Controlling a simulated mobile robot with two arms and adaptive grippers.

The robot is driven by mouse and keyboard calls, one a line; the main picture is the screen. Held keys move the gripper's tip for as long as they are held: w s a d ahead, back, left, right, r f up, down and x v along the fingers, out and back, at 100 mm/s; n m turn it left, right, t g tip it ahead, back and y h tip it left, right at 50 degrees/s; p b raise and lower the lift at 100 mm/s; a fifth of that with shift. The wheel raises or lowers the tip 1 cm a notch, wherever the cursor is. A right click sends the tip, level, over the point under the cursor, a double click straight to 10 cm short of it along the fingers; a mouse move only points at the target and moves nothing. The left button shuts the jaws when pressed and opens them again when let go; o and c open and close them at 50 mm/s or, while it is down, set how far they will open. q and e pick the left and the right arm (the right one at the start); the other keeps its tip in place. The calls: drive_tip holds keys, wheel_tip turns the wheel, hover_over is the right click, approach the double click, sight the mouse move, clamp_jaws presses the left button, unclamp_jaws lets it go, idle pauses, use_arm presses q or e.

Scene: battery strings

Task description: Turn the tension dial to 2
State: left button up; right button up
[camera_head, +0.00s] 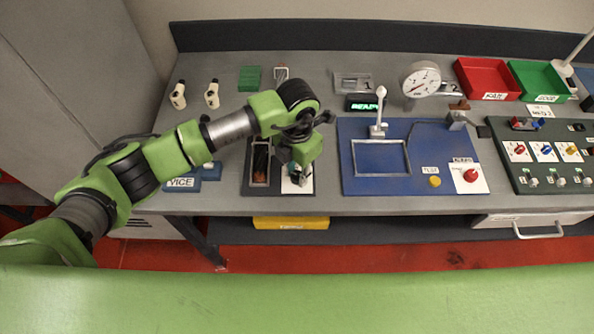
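My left arm reaches in from the left, and its gripper (297,174) points down over the right part of a small dark panel (264,186). Under it is a white dial plate (291,187), partly covered by the fingers. Its knob and markings are mostly hidden, so I cannot read a setting or tell whether the fingers touch the knob. The finger opening is too small and covered to judge. Another white plate with a red knob (470,175) is on the blue board (365,182); its numbers are unreadable. My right gripper is not in view.
A round gauge (421,80) and a lit green display (364,103) stand behind the blue board. Red (487,79) and green (538,81) bins are at the back right. A green panel (530,160) with several knobs is at the right. A blue vice (208,174) is left of the gripper.

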use_arm(q)
drive_tip(key=shift+w+f+m+b, duration=0.15)
drive_tip(key=shift+m+b, duration=0.25)
drive_tip(key=shift+b, duration=0.4)
drive_tip(key=m+b, duration=0.8)
drive_tip(key=b, duration=0.6)
drive_tip(key=shift+f+m, duration=0.1)
drive_tip(key=shift+m, duration=0.3)
drive_tip(key=shift+r+m+b, duration=0.3)
drive_tip(key=shift+m+b, duration=0.9)
drive_tip(key=shift+b, duration=0.5)
drive_tip(key=o, duration=1.1)
drive_tip(key=shift+o, duration=0.2)
